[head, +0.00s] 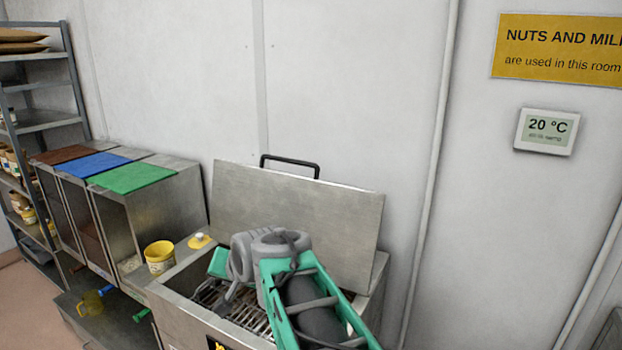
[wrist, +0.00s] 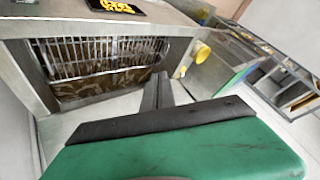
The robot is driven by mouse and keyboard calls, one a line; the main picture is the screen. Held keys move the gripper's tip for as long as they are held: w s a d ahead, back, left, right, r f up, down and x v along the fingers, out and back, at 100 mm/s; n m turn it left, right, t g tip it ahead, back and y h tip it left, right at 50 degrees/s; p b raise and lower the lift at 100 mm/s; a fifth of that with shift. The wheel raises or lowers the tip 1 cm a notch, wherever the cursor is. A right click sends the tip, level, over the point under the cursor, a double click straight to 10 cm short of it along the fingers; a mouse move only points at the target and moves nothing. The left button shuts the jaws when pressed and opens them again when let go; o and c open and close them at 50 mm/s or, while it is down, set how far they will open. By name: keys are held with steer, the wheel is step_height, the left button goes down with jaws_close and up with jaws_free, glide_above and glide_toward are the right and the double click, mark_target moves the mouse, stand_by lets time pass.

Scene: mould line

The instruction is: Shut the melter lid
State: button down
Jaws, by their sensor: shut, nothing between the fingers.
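The melter lid (head: 290,215) is a flat grey metal panel standing open, tilted slightly back, at the melter's rear. Its black bar handle (head: 290,163) is at the top edge. The melter (head: 210,325) is an open metal box with a grate across its opening, seen left of my arm. In the wrist view the grate (wrist: 100,60) lies over brown contents. My gripper (wrist: 158,88) is shut and empty, with its dark fingers near the opening.
A yellow tub (head: 159,257) and a small yellow-and-white item (head: 199,241) stand on the melter's left rim. Bins with brown, blue and green lids (head: 132,177) stand further left, beside a shelf rack (head: 70,80). A wall lies close behind the lid.

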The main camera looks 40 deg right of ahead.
steer(key=w+d+r+m+t+h+b, duration=0.1)
steer(key=w+d+r+m, duration=0.15)
steer(key=d, duration=0.45)
steer(key=w+d+r+m+t+h, duration=0.1)
steer(key=d+r+m+t, duration=0.1)
steer(key=d+m, duration=0.35)
steer(key=w+d+r+m+t+h+b, duration=0.1)
steer(key=d+r+h, duration=0.1)
steer(key=d, duration=0.6)
steer(key=s+d+r+m+t+h, duration=0.1)
steer(key=s+d+r+m, duration=0.15)
steer(key=d, duration=0.35)
steer(key=s+d+r+m+t+h, duration=0.1)
steer(key=d+r+m+h, duration=0.1)
steer(key=d+r+m, duration=0.35)
steer(key=w+d+f+n+p, duration=0.1)
steer(key=w+d+f+p, duration=0.1)
steer(key=w+d, duration=0.3)
steer(key=w, duration=0.3)
steer(key=shift+w+d+f+n+p, duration=0.25)
steer(key=shift+d+f+n+p, duration=0.05)
steer(key=shift+d, duration=0.1)
